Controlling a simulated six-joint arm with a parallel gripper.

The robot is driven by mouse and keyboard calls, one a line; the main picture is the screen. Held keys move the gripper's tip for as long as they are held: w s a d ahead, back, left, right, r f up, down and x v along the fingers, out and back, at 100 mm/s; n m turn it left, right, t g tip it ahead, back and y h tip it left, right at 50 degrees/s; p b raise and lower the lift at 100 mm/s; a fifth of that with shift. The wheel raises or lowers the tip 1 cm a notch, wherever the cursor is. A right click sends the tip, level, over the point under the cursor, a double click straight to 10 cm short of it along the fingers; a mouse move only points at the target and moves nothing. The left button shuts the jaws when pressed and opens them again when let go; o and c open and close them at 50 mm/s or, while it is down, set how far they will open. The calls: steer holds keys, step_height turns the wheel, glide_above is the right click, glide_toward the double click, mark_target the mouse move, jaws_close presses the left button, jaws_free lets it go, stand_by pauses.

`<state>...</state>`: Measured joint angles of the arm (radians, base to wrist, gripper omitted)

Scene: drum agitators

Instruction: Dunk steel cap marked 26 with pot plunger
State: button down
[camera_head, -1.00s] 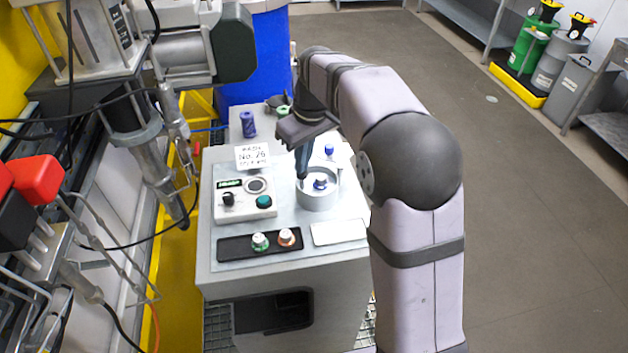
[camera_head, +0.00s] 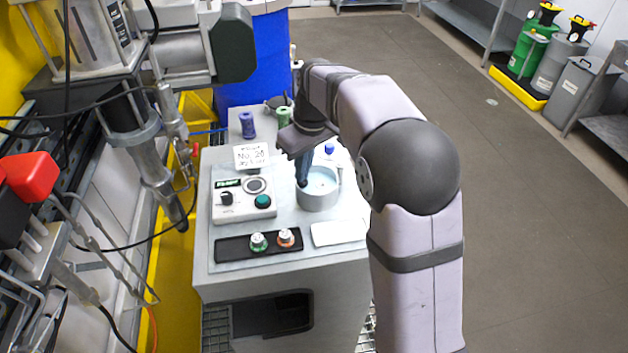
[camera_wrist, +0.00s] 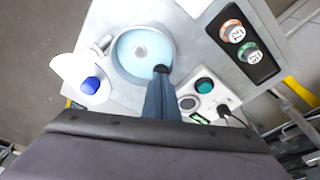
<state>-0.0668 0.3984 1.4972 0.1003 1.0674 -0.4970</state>
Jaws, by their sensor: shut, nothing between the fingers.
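A round grey pot (camera_head: 318,201) holds pale blue liquid; it also shows in the wrist view (camera_wrist: 118,68). A faint pale round shape (camera_wrist: 140,50) shows in the liquid; I cannot tell if it is the cap or read any mark on it. My gripper (camera_head: 302,184) is shut and empty. Its dark tips (camera_wrist: 161,70) are over the near inside edge of the pot in the wrist view; contact is unclear. A blue knob (camera_head: 330,149) stands beside the pot, on a white plate in the wrist view (camera_wrist: 91,85); it may be the plunger's.
A black tray (camera_head: 226,248) holds a green-ringed cap (camera_head: 258,242) and an orange-ringed cap (camera_head: 286,237). A control box (camera_head: 243,202) with a green button stands left of the pot. Behind it is a card reading No. 26 (camera_head: 251,157). A white pad (camera_head: 339,233) lies bare in front.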

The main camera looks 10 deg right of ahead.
steer(key=shift+r+p, duration=1.75)
steer(key=shift+r, duration=0.05)
steer(key=shift+f, duration=0.1)
steer(key=shift+f+b, duration=1.3)
steer(key=shift+f, duration=0.55)
steer(key=shift+r, duration=0.2)
steer(key=shift+r+p, duration=1.75)
steer(key=shift+p, duration=0.05)
steer(key=shift+f, duration=0.15)
